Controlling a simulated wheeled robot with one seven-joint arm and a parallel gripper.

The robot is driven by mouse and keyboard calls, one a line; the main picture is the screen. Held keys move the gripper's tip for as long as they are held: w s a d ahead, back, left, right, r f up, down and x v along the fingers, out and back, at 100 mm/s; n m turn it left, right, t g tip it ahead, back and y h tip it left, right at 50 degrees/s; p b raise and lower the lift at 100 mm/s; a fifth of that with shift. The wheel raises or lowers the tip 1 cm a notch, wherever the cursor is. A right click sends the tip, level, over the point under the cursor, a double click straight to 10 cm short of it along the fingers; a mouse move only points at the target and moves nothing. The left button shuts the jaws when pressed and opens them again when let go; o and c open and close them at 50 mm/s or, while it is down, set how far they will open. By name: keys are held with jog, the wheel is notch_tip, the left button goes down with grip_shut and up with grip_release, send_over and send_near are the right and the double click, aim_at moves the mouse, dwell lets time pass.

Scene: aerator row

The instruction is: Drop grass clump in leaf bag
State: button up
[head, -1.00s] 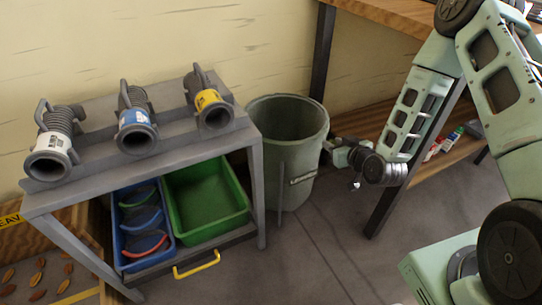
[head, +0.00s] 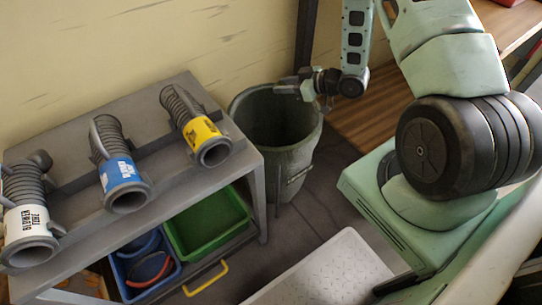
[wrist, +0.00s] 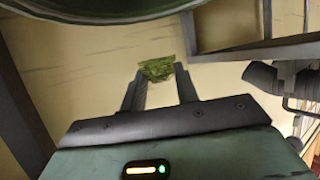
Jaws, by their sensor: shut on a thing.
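A round, open grey-green container (head: 290,165), apparently the leaf bag, stands on the floor right of the grey rack. My gripper (head: 282,90) is over the back right part of its mouth in the head view. In the wrist view, my gripper (wrist: 160,82) is shut on a small green grass clump (wrist: 158,68) at its fingertips. The clump is too small to make out in the head view. The inside of the container is dark.
A grey rack (head: 70,125) at the left bears three ribbed tubes with white, blue and yellow bands. Below are a green bin (head: 205,225) and a blue bin (head: 130,290). A wooden bench (head: 375,110) stands to the right. A pale panel (head: 325,272) lies in front.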

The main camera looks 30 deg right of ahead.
notch_tip(320, 180, down, 5)
jog(key=b, duration=0.3)
jog(key=shift+b, duration=0.3)
jog(key=o, duration=1)
jog(key=p+v, duration=0.2)
jog(key=v, duration=1)
jog(key=shift+r, duration=0.15)
